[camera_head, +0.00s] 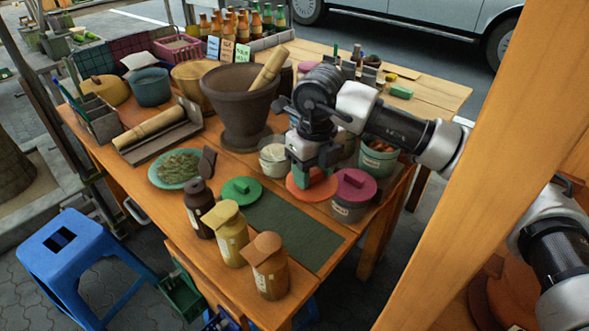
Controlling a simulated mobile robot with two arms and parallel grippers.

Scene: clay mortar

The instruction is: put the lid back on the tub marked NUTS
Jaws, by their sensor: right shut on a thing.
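My right gripper (312,172) points down over the table, shut on the knob of an orange-red lid (299,194). I cannot tell whether this lid touches the table. An open tub with reddish contents (378,160) stands right of the gripper, partly behind my arm. A pale open tub (272,158) stands left of the gripper. A tub with a maroon lid (353,190) stands just right of the orange-red lid. The tub labels are too small to read. My left gripper is not in view.
A large mortar (238,100) with a pestle stands behind the pale tub. A dark green mat (290,230) lies clear in front. A dark jar (200,207) and two capped jars (228,235) line the front edge. A wooden post (470,180) rises at right.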

